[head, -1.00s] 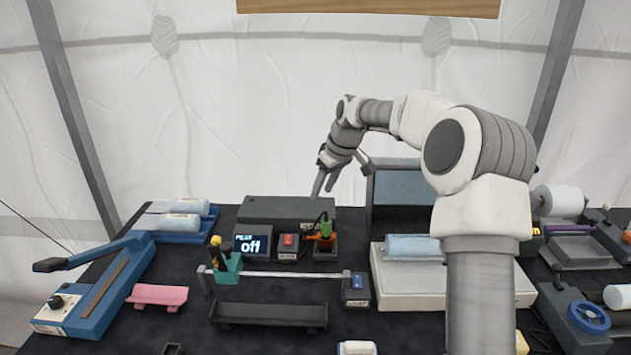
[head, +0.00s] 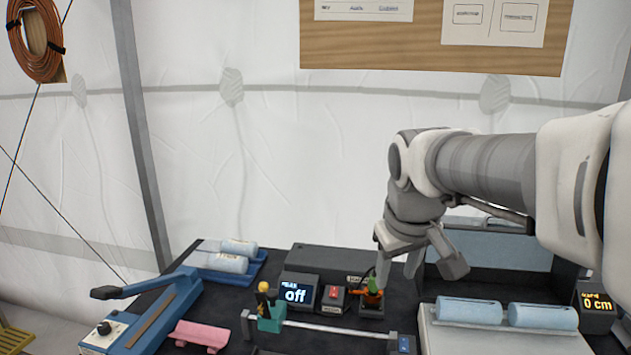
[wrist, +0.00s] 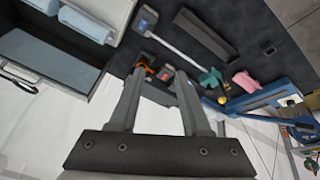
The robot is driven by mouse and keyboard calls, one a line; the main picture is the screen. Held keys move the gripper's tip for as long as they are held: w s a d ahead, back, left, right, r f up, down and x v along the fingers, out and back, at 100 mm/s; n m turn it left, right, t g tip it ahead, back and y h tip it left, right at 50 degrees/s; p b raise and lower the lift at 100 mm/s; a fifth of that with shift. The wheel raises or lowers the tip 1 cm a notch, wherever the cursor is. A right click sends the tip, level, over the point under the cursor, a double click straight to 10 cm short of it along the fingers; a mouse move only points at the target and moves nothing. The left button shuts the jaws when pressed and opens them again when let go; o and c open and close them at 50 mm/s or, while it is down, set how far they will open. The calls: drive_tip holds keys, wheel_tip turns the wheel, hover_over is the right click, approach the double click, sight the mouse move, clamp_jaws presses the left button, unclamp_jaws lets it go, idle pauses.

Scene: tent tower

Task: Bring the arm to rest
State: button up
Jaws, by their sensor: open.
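My gripper (head: 430,262) is in the air above the back of the table, on the right side of the head view. Its two fingers point down and stand apart with nothing between them. The wrist view also shows my gripper (wrist: 160,95) with its fingers apart and empty. My arm comes in from the right edge of the head view and bends down at the wrist.
A blue sealer with a raised lever (head: 150,310) is at the left. Pale blue rolls (head: 470,310) lie on a white unit at the right. A wooden board (head: 430,50) hangs above.

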drive_tip(key=s+d+f+m+t, duration=0.1)
drive_tip(key=s+f+m, duration=0.2)
drive_tip(key=s, duration=1.3)
drive_tip(key=shift+d+f+y, duration=0.2)
drive_tip(key=shift+f+y, duration=0.1)
drive_tip(key=shift+f, duration=0.3)
